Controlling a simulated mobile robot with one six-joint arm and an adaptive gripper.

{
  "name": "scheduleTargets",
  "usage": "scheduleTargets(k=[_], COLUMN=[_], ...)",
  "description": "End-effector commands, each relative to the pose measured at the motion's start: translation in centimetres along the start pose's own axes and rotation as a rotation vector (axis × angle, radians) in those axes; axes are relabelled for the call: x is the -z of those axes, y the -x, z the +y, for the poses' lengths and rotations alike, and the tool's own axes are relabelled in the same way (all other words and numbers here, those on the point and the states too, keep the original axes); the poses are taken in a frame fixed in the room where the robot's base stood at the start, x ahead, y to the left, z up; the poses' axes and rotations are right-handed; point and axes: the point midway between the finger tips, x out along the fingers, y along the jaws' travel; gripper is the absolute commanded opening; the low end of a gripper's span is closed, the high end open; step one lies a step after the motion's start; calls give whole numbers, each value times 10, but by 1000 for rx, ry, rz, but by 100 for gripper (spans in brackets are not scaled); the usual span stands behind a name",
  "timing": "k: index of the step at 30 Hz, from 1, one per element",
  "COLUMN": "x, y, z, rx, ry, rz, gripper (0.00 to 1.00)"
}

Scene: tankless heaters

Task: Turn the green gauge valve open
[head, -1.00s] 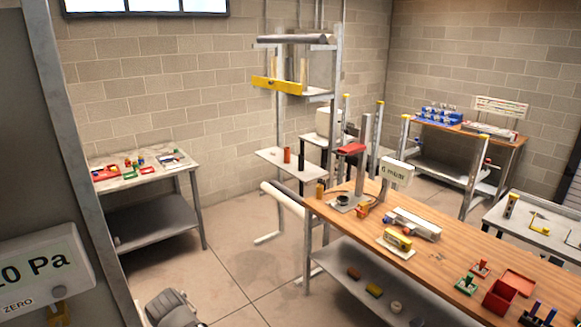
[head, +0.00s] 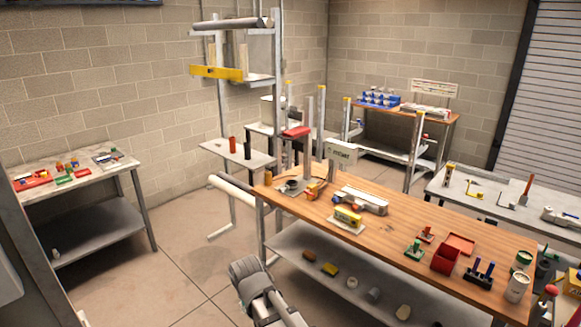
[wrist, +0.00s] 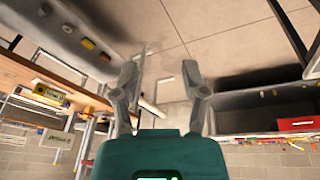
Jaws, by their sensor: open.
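No green gauge valve can be made out with certainty. A small green piece (head: 415,250) stands on the wooden bench (head: 395,205) in the head view, beside a red one (head: 427,235); I cannot tell if it is a valve. My gripper (wrist: 163,88) is open and empty in the wrist view, its two grey fingers wide apart over the floor. In the head view, part of my arm shows low in the middle, in front of the bench and apart from it.
A side table (head: 90,172) with coloured parts stands at the left. A rack (head: 277,100) with a yellow level (head: 216,72) stands behind the bench. Another bench (head: 405,115) is at the back. Open floor (head: 175,265) lies between the side table and the wooden bench.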

Motion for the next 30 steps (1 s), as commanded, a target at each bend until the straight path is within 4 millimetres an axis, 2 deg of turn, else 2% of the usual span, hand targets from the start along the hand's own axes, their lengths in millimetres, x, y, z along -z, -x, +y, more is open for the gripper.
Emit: scheduleTargets(k=[1, 6, 15, 24, 30], x=[-7, -27, -69, -120, -148], y=[-5, -13, -25, -32, -34], z=[16, 61, 134, 194, 222], rx=[-3, -7, -5, 11, 27], ry=[-23, -84, -194, -303, -360], rz=[-13, -60, -140, -214, -251], gripper=[57, 57, 57, 57, 57])
